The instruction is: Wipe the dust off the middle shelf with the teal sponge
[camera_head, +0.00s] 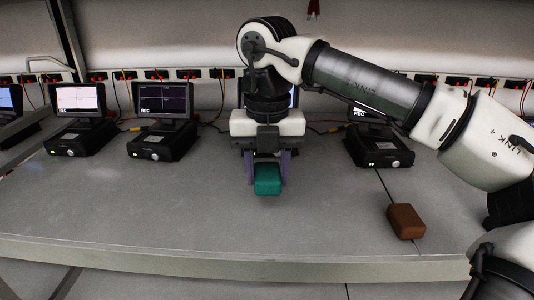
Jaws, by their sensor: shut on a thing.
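The teal sponge (267,180) is between the fingers of my gripper (267,172), near the middle of the grey shelf (190,215). My gripper points down and is shut on the sponge. I cannot tell whether the sponge touches the shelf or hangs just above it. No dust can be made out on the shelf at this size.
Recorder units with screens stand along the back: two at left (75,120) (163,125), one right (378,140) partly behind my arm, and one screen hidden behind my wrist. A brown block (406,221) lies front right. Cables run behind. The front left is clear.

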